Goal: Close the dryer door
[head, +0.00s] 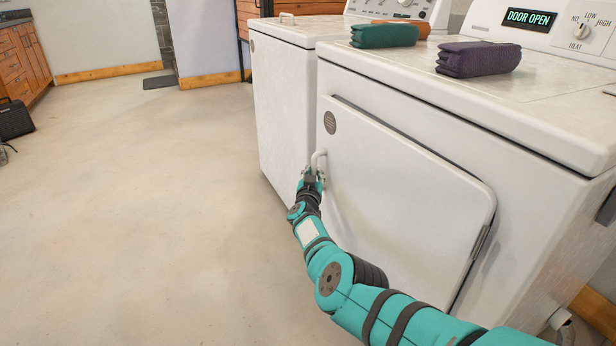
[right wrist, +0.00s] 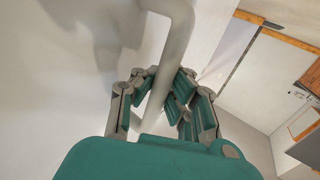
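The white dryer door (head: 410,190) is on the front of the dryer (head: 540,215). A dark gap shows along its top and right edges, so it is not flush. The dryer display (head: 529,19) reads "DOOR OPEN". My right gripper (head: 312,178) is at this handle. In the right wrist view, the handle (right wrist: 166,85) passes between my right gripper's fingers (right wrist: 165,92); whether they grip it firmly is unclear. My left gripper is out of view.
A dark purple folded cloth (head: 478,59) lies on the dryer top. Wooden cabinets (head: 25,60) stand far left.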

